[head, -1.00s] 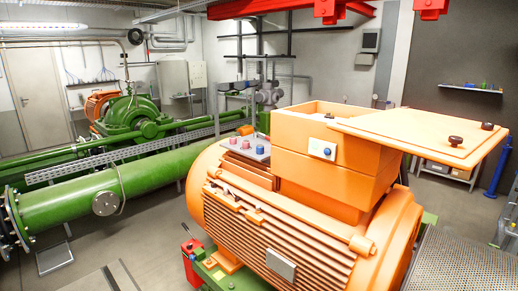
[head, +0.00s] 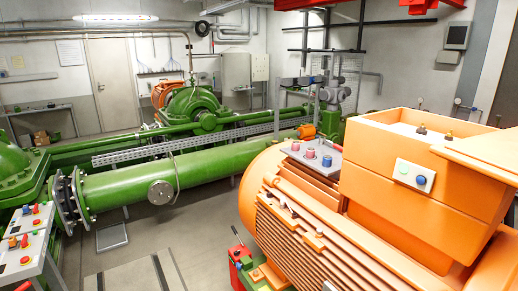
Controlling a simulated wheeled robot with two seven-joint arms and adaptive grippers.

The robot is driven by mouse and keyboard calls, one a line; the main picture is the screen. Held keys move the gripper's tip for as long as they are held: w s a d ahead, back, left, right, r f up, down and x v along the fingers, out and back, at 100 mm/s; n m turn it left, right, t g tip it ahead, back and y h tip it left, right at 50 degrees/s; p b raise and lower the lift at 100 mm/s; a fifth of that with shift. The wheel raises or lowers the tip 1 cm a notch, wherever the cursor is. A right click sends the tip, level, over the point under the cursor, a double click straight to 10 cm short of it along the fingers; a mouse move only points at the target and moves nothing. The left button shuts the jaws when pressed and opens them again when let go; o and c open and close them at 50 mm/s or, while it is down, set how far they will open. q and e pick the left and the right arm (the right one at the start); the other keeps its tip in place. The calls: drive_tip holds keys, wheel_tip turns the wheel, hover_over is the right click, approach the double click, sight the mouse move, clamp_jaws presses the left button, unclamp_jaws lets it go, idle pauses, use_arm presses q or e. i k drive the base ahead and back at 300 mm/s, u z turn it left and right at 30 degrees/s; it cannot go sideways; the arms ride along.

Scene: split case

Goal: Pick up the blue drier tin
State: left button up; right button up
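A small blue round thing (head: 327,161), which may be the blue drier tin, stands on a grey plate (head: 320,171) on top of the orange motor. It is too small to read any label. Two pinkish-red round things of like size stand on the same plate, one being the middle one (head: 310,153) and the other the left one (head: 295,146). Neither of my grippers is in view.
The big orange motor (head: 320,235) with its box-shaped top fills the right. A green pipe (head: 120,190) runs across the left. A panel with coloured knobs (head: 22,245) stands at the left edge. Grey floor (head: 185,225) is open between them.

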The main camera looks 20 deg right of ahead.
sight(327, 160)
drive_tip(key=u, duration=0.15)
drive_tip(key=i, duration=1.35)
drive_tip(key=z, duration=0.75)
